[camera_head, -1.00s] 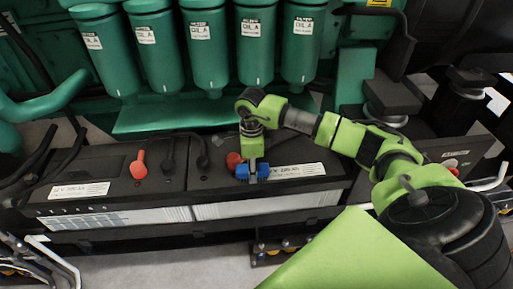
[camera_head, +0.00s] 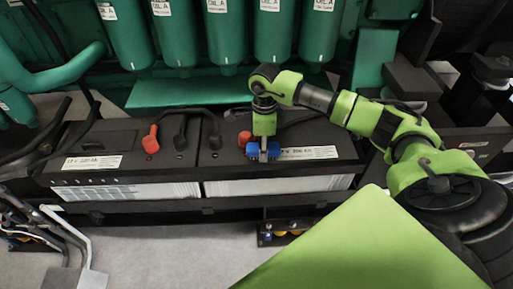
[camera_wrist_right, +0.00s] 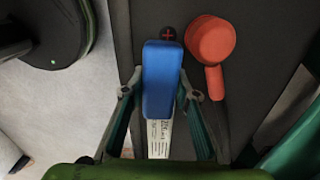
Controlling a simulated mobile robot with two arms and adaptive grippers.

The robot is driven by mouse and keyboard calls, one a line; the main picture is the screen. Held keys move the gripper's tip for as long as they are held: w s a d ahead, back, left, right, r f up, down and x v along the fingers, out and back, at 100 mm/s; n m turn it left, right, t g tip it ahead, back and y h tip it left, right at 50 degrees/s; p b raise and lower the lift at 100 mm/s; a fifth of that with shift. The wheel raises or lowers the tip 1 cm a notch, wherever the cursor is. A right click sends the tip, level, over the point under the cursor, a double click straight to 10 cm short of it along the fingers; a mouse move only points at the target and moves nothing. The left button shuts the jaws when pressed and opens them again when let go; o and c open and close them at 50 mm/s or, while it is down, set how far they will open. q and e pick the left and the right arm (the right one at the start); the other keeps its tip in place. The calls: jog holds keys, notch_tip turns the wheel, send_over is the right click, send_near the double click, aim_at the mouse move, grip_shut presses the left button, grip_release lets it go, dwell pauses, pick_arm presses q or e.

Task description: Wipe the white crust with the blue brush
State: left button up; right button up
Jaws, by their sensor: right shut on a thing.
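My right gripper (camera_head: 263,150) is shut on the blue brush (camera_head: 262,155), low over the front top edge of the right battery (camera_head: 215,160). In the wrist view the blue brush (camera_wrist_right: 162,78) lies between the two fingers, over the black battery top, partly covering the white label. Whether it touches the battery I cannot tell. A red terminal cap (camera_wrist_right: 210,45) is beside it, with a small red plus mark near the brush's far end. I cannot make out any white crust. My left gripper is not in view.
The left battery (camera_head: 95,165) carries a red lever-like cap (camera_head: 151,139) and black cables. Green oil filters (camera_head: 225,35) hang behind. Grey pipes and a plate stand at the lower left (camera_head: 90,280). Grey floor lies in front of the batteries.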

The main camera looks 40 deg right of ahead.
aim_at(253, 147)
jog(key=shift+s+d, duration=0.55)
jog(key=shift+d, duration=0.3)
jog(key=shift+s+d, duration=0.5)
jog(key=shift+d, duration=0.35)
jog(key=shift+f, duration=0.1)
jog(key=shift+w+a+b, duration=0.2)
jog(key=shift+w+a, duration=0.3)
jog(key=shift+a, duration=0.25)
jog(key=shift+w+a+b, duration=0.15)
jog(key=shift+w+a, duration=0.3)
jog(key=shift+a, duration=0.3)
jog(key=shift+w+a+b, duration=0.2)
jog(key=shift+w+a, duration=0.25)
jog(key=shift+a, duration=0.3)
jog(key=shift+w+a+b, duration=0.15)
jog(key=shift+w+a, duration=0.25)
jog(key=shift+a, duration=0.35)
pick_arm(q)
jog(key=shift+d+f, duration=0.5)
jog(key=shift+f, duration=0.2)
